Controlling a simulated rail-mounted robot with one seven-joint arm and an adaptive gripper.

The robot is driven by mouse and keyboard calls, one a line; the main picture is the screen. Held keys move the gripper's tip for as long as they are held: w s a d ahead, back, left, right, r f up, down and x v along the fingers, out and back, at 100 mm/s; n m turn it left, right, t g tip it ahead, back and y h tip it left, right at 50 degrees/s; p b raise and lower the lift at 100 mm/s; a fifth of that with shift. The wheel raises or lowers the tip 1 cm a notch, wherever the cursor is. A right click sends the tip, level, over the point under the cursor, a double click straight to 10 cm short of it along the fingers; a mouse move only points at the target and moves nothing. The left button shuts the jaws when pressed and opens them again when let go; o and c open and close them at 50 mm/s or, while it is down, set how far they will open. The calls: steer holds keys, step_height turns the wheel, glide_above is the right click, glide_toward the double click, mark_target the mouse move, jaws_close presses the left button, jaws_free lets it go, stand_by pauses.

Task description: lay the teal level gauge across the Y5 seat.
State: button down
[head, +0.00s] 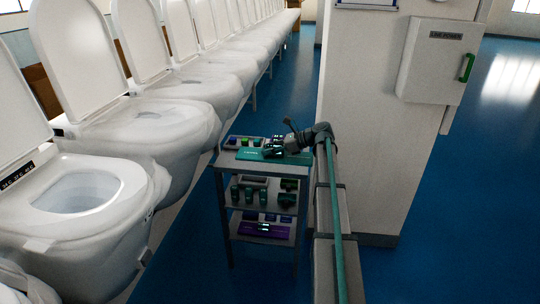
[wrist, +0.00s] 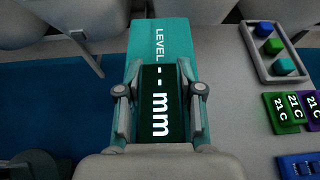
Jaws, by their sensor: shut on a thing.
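The teal level gauge (wrist: 163,42) is a flat bar with "LEVEL" and a dark "-- mm" display. My gripper (wrist: 160,92) is shut on it, one finger on each long side. In the head view the gauge (head: 250,155) is at the top of a grey cart (head: 224,161), with my gripper (head: 276,148) over its right part. I cannot tell whether it touches the cart top. A row of white toilets stands left of the cart. The nearest bowl with an open seat (head: 115,185) has a small black label (head: 17,175), too small to read. I cannot tell which seat is Y5.
A tray with coloured blocks (wrist: 265,68) and several "21C" tags (wrist: 291,107) lie right of the gauge in the wrist view. Lower cart shelves hold green and purple items (head: 265,229). A white wall block (head: 370,140) stands right of the cart. Blue floor (head: 183,255) is clear.

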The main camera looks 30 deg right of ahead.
steer(key=shift+w+d, duration=0.25)
steer(key=shift+d, duration=0.3)
steer(key=w+d+f, duration=0.1)
steer(key=w+f, duration=0.1)
steer(key=w, duration=0.1)
steer(key=w+d+f+p, duration=0.1)
steer(key=w+d+f, duration=0.1)
steer(key=w+f, duration=0.1)
steer(key=w+d+f+p, duration=0.1)
steer(key=w+d+f, duration=0.1)
steer(key=w, duration=0.3)
steer(key=shift+w+f, duration=0.1)
steer(key=shift+f, duration=0.5)
steer(key=shift+w+d+f+p, duration=0.25)
steer(key=shift+w+f+p, duration=0.3)
steer(key=shift+f, duration=0.3)
steer(key=shift+f+p, duration=0.4)
steer(key=shift+f, duration=1.15)
steer(key=shift+f, duration=0.1)
steer(key=c, duration=0.7)
jaws_free()
steer(key=shift+c, duration=0.2)
